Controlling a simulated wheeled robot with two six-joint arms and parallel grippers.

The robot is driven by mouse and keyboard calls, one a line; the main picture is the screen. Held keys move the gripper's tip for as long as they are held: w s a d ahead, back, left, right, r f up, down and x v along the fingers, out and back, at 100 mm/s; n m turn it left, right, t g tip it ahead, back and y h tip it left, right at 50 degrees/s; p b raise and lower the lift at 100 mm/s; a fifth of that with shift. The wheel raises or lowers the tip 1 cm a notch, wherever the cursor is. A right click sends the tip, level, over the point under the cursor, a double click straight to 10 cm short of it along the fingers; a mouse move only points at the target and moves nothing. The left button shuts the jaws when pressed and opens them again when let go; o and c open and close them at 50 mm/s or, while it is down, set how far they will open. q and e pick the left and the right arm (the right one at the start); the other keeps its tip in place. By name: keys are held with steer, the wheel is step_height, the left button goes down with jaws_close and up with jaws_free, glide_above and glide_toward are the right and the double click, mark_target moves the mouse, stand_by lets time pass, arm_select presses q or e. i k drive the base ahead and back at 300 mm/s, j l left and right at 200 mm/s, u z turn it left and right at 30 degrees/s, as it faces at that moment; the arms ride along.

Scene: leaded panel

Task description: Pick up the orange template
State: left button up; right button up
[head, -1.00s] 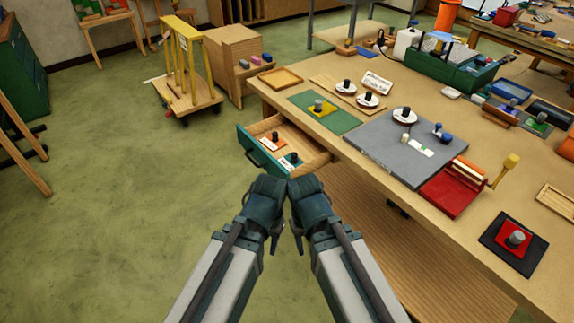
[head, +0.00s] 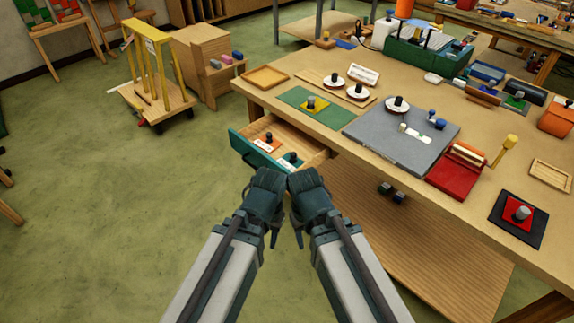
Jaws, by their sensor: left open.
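The orange template (head: 265,145) lies flat in the open drawer (head: 318,151) at the bench's left end, with a dark knob standing on it and a white label on its near part. A teal template (head: 289,162) with a dark knob lies beside it, nearer to me. My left gripper (head: 272,232) is open, holds nothing that I can see, and hangs below the drawer in the picture, apart from the template. My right gripper (head: 299,234) is close beside it, pointing down; its jaw gap is not clear.
The drawer's green front (head: 254,155) stands out over the floor. On the bench (head: 375,118) are a green mat (head: 328,113) with a yellow template, a grey board (head: 385,142) and a red box (head: 452,178). A yellow-framed trolley (head: 155,98) stands left. Floor left of the drawer is clear.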

mark_target(267, 142)
steer(key=z, duration=1.85)
steer(key=u, duration=2)
steer(key=i+l+u, duration=0.3)
steer(key=i, duration=0.25)
steer(key=i+l+u, duration=0.2)
steer(key=i+u, duration=0.15)
steer(key=i, duration=0.15)
